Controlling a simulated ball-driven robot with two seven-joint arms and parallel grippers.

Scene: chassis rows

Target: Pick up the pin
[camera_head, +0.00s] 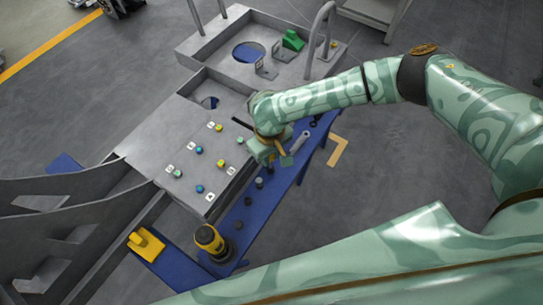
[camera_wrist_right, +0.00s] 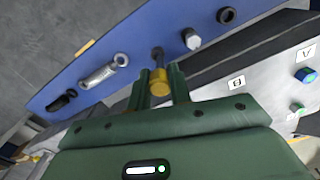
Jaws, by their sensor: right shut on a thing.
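My right gripper (camera_head: 270,158) is over the blue strip beside the grey panel in the head view. In the right wrist view its two green fingers (camera_wrist_right: 159,88) are shut on a pin with a yellow part (camera_wrist_right: 159,77). A dark stem and dark end extend from the yellow part, away from the palm, over the blue strip (camera_wrist_right: 130,45). I cannot tell whether the pin's end touches the strip. In the head view the gripper mostly hides the pin. My left gripper is not in view.
The grey panel (camera_head: 150,135) carries coloured knobs and letter labels. A yellow-black item (camera_head: 209,239) stands at the strip's near end.

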